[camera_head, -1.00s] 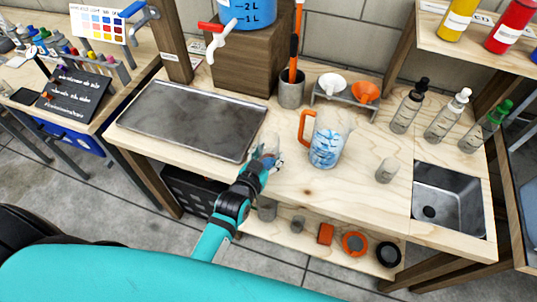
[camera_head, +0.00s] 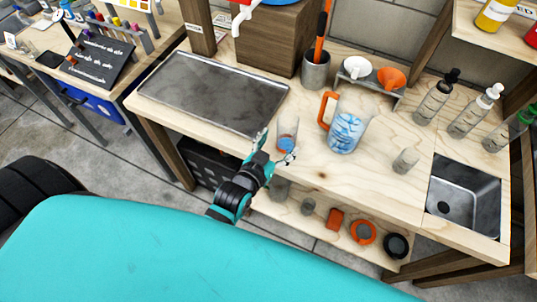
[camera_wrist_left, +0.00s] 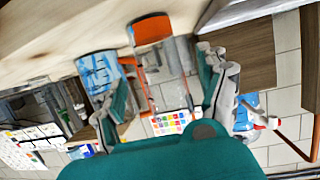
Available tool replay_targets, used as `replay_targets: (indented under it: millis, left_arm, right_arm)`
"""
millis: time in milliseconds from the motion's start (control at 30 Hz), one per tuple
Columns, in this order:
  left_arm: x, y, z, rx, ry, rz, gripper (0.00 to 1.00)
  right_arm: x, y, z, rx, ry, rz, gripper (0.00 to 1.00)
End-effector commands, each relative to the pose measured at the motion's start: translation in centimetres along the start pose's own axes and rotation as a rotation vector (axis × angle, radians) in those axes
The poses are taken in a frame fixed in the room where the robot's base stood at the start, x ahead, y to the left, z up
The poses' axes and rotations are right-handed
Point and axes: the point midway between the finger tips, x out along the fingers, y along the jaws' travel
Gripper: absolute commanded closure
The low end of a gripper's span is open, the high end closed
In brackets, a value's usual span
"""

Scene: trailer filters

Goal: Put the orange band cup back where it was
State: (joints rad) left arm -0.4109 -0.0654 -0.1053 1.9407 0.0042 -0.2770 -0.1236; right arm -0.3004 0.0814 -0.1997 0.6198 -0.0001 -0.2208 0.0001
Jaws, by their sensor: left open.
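The orange band cup (camera_head: 288,132) is a clear cup with orange low on its side. It stands upright on the wooden bench, between the metal tray and the pitcher. My left gripper (camera_head: 276,148) is open at the bench's front edge, just in front of the cup, fingers spread toward it. In the left wrist view, which looks upside down, the cup's orange part (camera_wrist_left: 151,29) and clear body show between the open fingers (camera_wrist_left: 160,92). I cannot tell whether a finger touches it. My right gripper is not in view.
A clear pitcher (camera_head: 347,130) with blue contents and an orange handle stands right of the cup. The metal tray (camera_head: 213,92) lies to the left. A small clear cup (camera_head: 405,161) and a sink (camera_head: 463,193) are farther right. Bare wood lies in front of the pitcher.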

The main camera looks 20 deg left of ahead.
Motion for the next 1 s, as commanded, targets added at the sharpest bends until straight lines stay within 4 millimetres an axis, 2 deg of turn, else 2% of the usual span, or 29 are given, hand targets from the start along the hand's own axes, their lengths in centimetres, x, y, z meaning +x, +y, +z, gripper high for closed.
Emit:
replay_targets:
  millis: [100,300,433,667,733,767,867,967,1000]
  left_arm:
    - [-2.7,0.0,0.2,0.0,-0.002,0.001,0.25]
    - [-5.5,0.0,0.1,-0.001,0.0,0.0,0.25]
    - [-6.3,0.0,0.0,0.0,0.001,0.0,0.25]
    - [-6.4,0.0,0.0,0.0,0.001,0.0,0.25]
    - [-6.2,0.1,0.8,0.0,-0.014,0.004,0.25]
    - [-6.0,0.3,1.6,0.001,-0.028,0.007,0.25]
    - [-5.0,0.9,6.3,0.004,-0.114,0.026,0.25]
    - [-4.4,1.8,13.8,0.009,-0.25,0.052,0.25]
    - [-4.4,2.1,17.4,0.012,-0.316,0.062,0.25]
  right_arm:
    - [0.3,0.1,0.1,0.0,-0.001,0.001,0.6]
    - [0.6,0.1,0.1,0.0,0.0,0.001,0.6]
    - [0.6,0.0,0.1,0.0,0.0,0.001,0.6]
    - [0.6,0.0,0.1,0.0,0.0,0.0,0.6]
    - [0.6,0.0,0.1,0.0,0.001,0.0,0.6]
    - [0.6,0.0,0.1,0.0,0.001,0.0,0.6]
    - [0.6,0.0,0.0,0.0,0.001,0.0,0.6]
    - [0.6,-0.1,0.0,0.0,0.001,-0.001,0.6]
    - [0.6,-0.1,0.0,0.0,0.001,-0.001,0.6]
